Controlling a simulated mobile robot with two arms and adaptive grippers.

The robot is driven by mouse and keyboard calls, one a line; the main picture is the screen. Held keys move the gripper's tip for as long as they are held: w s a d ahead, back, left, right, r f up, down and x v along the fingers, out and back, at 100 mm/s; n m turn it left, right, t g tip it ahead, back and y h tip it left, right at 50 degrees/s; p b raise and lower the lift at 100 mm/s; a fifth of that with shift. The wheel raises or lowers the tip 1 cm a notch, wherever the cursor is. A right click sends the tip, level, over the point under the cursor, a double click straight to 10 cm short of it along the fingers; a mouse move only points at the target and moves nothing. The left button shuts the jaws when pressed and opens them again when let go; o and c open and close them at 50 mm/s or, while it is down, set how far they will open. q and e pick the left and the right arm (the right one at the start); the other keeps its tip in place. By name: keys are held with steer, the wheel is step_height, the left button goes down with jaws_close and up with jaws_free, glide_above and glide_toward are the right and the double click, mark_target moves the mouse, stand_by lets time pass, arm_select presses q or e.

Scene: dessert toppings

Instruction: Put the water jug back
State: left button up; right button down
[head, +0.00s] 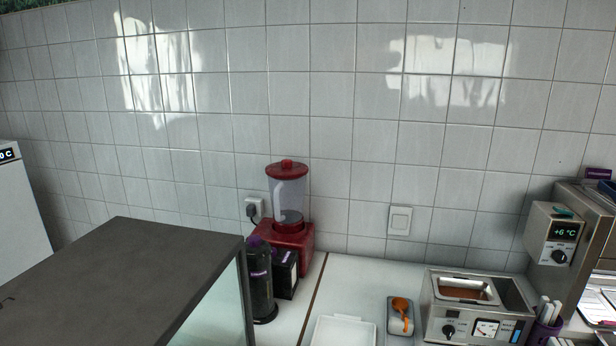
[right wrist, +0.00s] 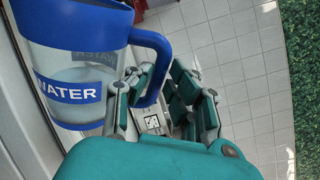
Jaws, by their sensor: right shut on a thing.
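The water jug (right wrist: 68,92) fills the upper left of the right wrist view. It is clear, with a blue rim, a blue base, a blue handle and a "WATER" label, and some liquid shows low inside it. My right gripper (right wrist: 157,90) has its green and grey fingers on either side of the jug's handle and is shut on it. Neither the jug nor either gripper shows in the head view. My left gripper is in neither view.
A red blender (head: 287,236) stands against the tiled wall beside a black bottle (head: 261,285). A dark-topped cabinet (head: 125,275) is at left. A steel warmer (head: 470,305) and an orange-topped container (head: 400,313) stand on the white counter (head: 365,280), which has bare room behind them.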

steer(key=m+h, duration=0.1)
steer(key=r+m+h, duration=0.1)
steer(key=h, duration=0.1)
steer(key=shift+w, duration=0.35)
step_height(320, 180, down, 3)
steer(key=b, duration=0.3)
steer(key=shift+s, duration=0.1)
steer(key=shift+d+f+b, duration=0.1)
steer(key=shift+f+b, duration=0.35)
